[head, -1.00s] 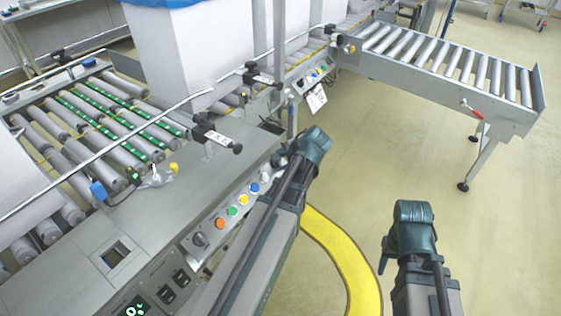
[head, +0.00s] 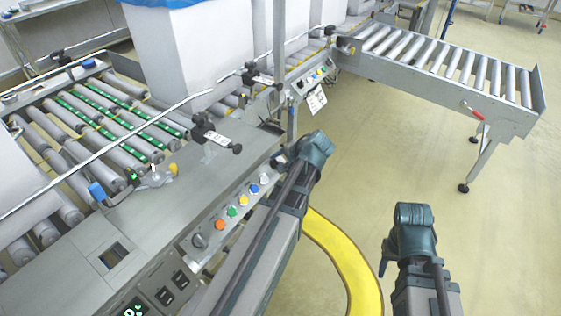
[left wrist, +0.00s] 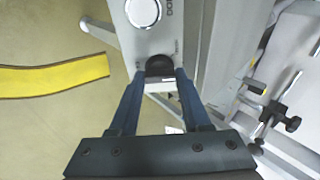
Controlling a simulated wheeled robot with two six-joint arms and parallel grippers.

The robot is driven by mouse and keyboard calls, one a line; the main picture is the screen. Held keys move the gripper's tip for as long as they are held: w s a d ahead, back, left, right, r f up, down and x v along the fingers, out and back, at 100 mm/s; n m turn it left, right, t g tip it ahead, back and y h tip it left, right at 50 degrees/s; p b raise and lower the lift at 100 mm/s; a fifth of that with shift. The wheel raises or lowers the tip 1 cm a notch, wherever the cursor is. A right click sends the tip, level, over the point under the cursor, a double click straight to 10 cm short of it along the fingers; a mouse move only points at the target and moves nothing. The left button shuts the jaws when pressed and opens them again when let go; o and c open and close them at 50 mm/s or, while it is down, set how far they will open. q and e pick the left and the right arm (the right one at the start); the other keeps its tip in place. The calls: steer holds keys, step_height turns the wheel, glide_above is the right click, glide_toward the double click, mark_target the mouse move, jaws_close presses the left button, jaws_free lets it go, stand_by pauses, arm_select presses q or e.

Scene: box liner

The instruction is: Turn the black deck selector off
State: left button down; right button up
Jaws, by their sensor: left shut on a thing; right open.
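The black deck selector (left wrist: 159,65) is a round dark knob at the end of the button panel, below a large white button (left wrist: 143,12) in the left wrist view. My left gripper (left wrist: 160,76) is shut on the selector, with a fingertip on each side of it. In the head view this gripper (head: 284,160) is at the far end of the panel and hides the selector. The angle of the selector cannot be read. My right gripper (head: 392,247) is open and empty over the floor at right, apart from the panel.
The panel also carries orange (head: 219,225), green, yellow and blue buttons and another dark knob (head: 200,240) at its near end. A roller conveyor (head: 120,130) with white boxes lies behind. A second roller conveyor (head: 450,60) stands at the upper right. Open floor lies at right.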

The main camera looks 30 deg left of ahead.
arm_select(q)
steer(key=shift+c, duration=1.8)
jaws_free()
steer(key=shift+m, duration=0.3)
steer(key=m+p, duration=0.1)
steer(key=m, duration=0.1)
steer(key=shift+r+m, duration=0.15)
steer(key=shift+m, duration=0.15)
steer(key=m+h+p, duration=0.1)
steer(key=m, duration=0.4)
steer(key=shift+w+a+g, duration=0.1)
steer(key=shift+w+g, duration=0.05)
steer(key=shift+g, duration=0.25)
steer(key=p+v, duration=1.2)
steer(key=v, duration=0.2)
steer(key=s+d+r+n+h+p, duration=0.1)
steer(key=s+d+r+p, duration=0.1)
steer(key=d, duration=0.3)
steer(key=s+d+r+n+h+p, duration=0.1)
steer(key=s+d+r+p, duration=0.2)
steer(key=d+p, duration=0.2)
steer(key=s+d+r+n+g+h+p, duration=0.1)
steer(key=s+d+r+h+p, duration=0.1)
steer(key=d+r+p, duration=0.1)
steer(key=shift+s+d+r+n+p, duration=0.25)
steer(key=shift+s+d+n+p, duration=0.15)
steer(key=shift+d, duration=0.55)
